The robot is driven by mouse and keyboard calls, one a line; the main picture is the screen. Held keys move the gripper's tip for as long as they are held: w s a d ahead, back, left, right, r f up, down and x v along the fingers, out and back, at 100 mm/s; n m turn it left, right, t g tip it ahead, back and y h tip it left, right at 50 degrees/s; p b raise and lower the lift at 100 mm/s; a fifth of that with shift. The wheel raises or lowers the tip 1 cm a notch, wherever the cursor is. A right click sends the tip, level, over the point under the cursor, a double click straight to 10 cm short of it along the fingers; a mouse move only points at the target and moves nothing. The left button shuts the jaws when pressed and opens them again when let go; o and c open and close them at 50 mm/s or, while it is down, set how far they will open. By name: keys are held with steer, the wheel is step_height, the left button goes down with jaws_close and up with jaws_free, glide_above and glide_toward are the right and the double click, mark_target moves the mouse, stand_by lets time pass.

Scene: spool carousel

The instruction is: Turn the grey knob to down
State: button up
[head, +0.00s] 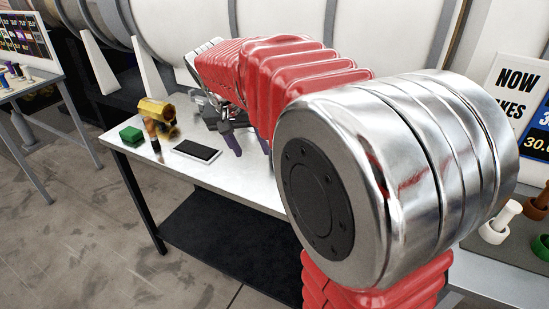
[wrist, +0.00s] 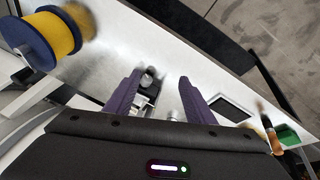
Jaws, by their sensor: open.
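My gripper (head: 248,148) is over the silver table, its two purple fingers spread apart. In the wrist view the fingers (wrist: 160,82) are open with a gap between them. A small dark-grey rounded part (wrist: 149,76) shows beside the left fingertip, and a small silvery part (wrist: 172,115) sits lower in the gap. I cannot tell for sure which of these is the grey knob, or which way it points. No grip on anything shows. In the head view my arm hides much of this area.
The silver table (head: 260,190) also holds a black phone-like slab (head: 197,150), a green block (head: 131,134), a brown-orange object (head: 152,133) and a yellow roll (head: 152,109). A yellow spool with blue flanges (wrist: 50,36) stands at the wrist view's upper left. Large white cylinders (head: 290,22) stand behind.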

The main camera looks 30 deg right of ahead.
steer(key=s+a+f+n+t+y, duration=0.1)
steer(key=s+a+n+t+y, duration=0.1)
steer(key=s+a, duration=0.4)
steer(key=s+a+f+n+t+y, duration=0.1)
steer(key=s+a+n, duration=0.4)
steer(key=s, duration=1)
steer(key=shift+a+f+n+t+y, duration=0.4)
steer(key=shift+a+f, duration=0.35)
steer(key=shift+a, duration=0.4)
steer(key=shift+c, duration=0.4)
